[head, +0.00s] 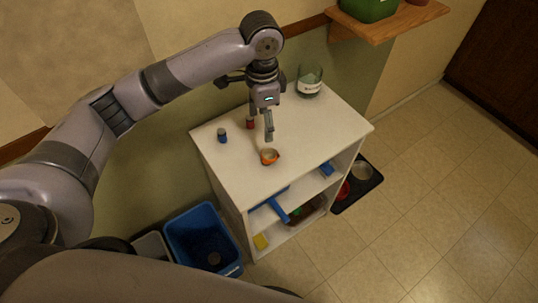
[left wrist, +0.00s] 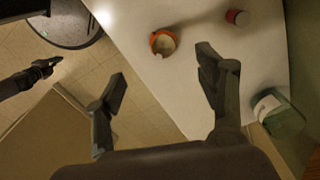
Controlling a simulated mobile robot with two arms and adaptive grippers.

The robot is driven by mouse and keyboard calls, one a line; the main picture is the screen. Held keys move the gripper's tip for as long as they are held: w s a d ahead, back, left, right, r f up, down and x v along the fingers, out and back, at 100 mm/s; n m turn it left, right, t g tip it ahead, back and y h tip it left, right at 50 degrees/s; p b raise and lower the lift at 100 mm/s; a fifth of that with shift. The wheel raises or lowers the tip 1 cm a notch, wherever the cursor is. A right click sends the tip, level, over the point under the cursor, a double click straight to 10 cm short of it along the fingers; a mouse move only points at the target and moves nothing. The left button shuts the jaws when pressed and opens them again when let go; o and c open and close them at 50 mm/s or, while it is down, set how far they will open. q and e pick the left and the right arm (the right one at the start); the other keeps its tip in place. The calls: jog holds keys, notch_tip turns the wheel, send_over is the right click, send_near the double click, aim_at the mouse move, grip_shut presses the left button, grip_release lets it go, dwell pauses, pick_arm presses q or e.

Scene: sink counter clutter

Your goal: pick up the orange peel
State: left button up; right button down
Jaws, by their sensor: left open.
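The orange peel (head: 269,158) is a small curled orange piece with a pale inside. It lies on the white top of the cabinet, near its front edge. It also shows in the left wrist view (left wrist: 163,42), beyond the fingertips. My left gripper (head: 268,128) is above the cabinet top, pointing down, a little behind the peel. In the left wrist view my left gripper (left wrist: 162,78) has its fingers wide apart with nothing between them. A dark gripper at the left of that view seems to be my right one (left wrist: 45,68); its jaws are too small to read.
A red can (head: 250,123) and a blue can (head: 222,135) stand behind and left of the peel. A glass jar (head: 310,82) stands at the back right. The cabinet top (head: 325,130) is clear right of the peel. A blue bin (head: 203,238) is on the floor.

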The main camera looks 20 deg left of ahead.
pick_arm(q)
send_over(268, 154)
jog(key=f, duration=0.5)
jog(key=a+f+p, duration=0.1)
jog(key=f, duration=0.2)
jog(key=shift+s+f, duration=0.3)
jog(key=shift+w+d+f+p, duration=0.1)
jog(key=shift+d+f+p, duration=0.05)
jog(key=shift+f, duration=0.75)
jog(key=shift+w+d+f+p, duration=0.1)
jog(key=shift+w+f+p, duration=0.1)
jog(key=shift+f, duration=0.65)
jog(key=shift+w+d+f+p, duration=0.1)
jog(key=shift+d+f+p, duration=0.05)
jog(key=shift+f, duration=0.75)
jog(key=shift+c, duration=0.3)
jog(key=c, duration=1)
